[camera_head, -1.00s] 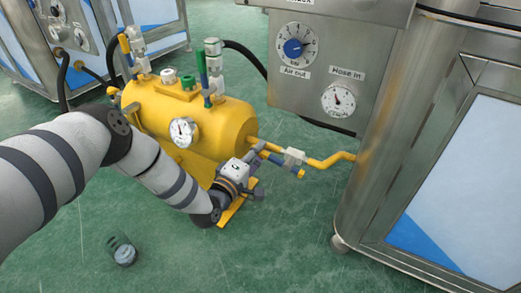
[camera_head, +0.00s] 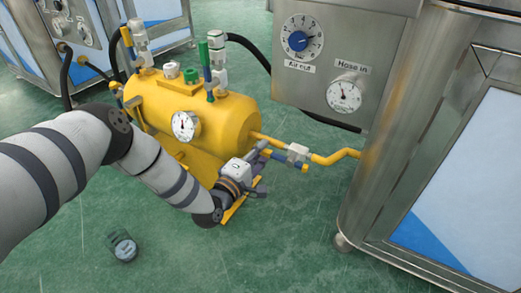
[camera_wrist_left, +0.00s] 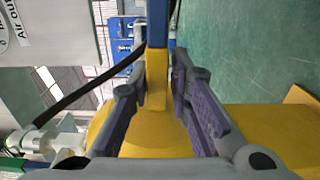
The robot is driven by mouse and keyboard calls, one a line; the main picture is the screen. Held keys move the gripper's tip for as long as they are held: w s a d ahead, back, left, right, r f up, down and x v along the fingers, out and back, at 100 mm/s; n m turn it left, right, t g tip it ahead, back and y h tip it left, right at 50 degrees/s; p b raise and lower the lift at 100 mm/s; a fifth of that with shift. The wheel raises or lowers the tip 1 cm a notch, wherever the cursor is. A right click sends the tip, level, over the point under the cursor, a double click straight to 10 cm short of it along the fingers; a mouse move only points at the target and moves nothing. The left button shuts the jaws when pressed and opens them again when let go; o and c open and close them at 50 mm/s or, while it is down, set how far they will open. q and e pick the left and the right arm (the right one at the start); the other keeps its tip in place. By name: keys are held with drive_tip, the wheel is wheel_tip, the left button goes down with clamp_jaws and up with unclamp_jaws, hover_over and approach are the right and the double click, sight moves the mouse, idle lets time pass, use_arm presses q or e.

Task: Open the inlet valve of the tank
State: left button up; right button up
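The yellow tank (camera_head: 225,115) stands on the floor left of centre. A yellow pipe (camera_head: 335,158) leaves its right end through a white valve body (camera_head: 297,152), with a blue-ended handle (camera_head: 302,167) just below it. My left gripper (camera_head: 265,168) is beside this valve at the tank's right end. In the left wrist view, its two fingers (camera_wrist_left: 160,80) are apart. A bar, yellow below (camera_wrist_left: 157,95) and blue above (camera_wrist_left: 157,28), lies between them, with narrow gaps. Whether a finger touches it is unclear. My right gripper is not in view.
A steel cabinet (camera_head: 365,215) stands close on the right, with a dial panel (camera_head: 330,55) above the pipe. Upright valves (camera_head: 213,65) with blue and green parts top the tank. A small dark object (camera_head: 124,248) shows on the floor.

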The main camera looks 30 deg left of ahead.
use_arm(q)
drive_tip(key=shift+o, duration=0.9)
drive_tip(key=s, duration=1.2)
drive_tip(key=shift+a, duration=0.25)
